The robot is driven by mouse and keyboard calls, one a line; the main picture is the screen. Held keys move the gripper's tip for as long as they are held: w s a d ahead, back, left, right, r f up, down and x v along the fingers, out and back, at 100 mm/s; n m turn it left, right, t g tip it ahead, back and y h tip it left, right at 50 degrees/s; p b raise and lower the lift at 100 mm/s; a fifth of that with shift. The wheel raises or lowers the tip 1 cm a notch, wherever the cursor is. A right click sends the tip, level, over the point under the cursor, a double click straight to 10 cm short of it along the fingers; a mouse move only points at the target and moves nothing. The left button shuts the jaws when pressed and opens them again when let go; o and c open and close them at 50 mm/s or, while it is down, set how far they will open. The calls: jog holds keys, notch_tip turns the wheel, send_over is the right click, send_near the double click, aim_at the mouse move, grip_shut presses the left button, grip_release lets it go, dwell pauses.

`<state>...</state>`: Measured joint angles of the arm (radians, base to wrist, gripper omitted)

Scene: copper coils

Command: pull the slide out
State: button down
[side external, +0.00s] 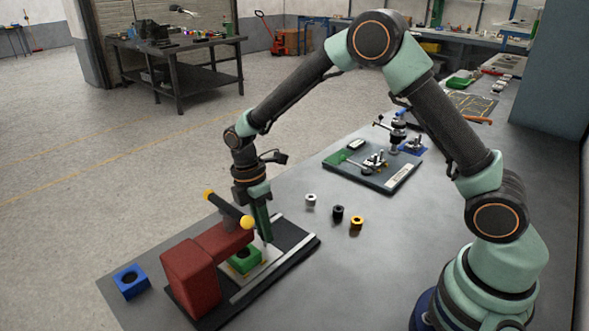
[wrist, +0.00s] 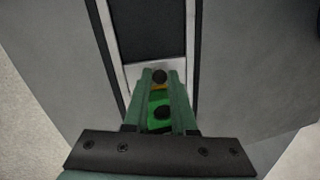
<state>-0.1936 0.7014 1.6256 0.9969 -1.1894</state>
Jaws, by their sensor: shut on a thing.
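The slide (side external: 255,273) is a pale plate on a dark base with light rails, at the foot of the red press (side external: 193,272). A green block (side external: 244,260) with a dark round hole sits on it, partly under the press head. My gripper (side external: 264,238) is down at the slide's end away from the press column and is shut on its knob. The fingers hide much of the slide there.
A dark bare track (wrist: 148,30) lies between the light rails beyond my fingers. The press lever (side external: 229,209) with yellow ends is close to my wrist. A blue block (side external: 132,281) lies left; small silver, black and orange rings (side external: 357,222) lie right.

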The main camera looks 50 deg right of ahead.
jog(key=shift+y, duration=0.3)
jog(key=d, duration=1)
jog(key=shift+w+r, duration=0.1)
jog(key=shift+w, duration=0.1)
jog(key=c, duration=0.7)
grip_release()
jog(key=shift+c, duration=0.2)
jog(key=shift+s, duration=0.1)
notch_tip(320, 180, up, 12)
jog(key=w, duration=0.2)
jog(key=shift+w, duration=0.1)
jog(key=s+a+r+m+t, duration=0.1)
jog(key=s+r+m+t, duration=0.2)
jog(key=s+m, duration=0.4)
jog(key=s+a+r+m+t, duration=0.1)
jog(key=s+r+m+t, duration=0.3)
jog(key=s+m, duration=0.4)
jog(key=shift+s+r+m+t, duration=0.15)
jog(key=shift+r+m+t, duration=0.2)
jog(key=shift+r, duration=0.25)
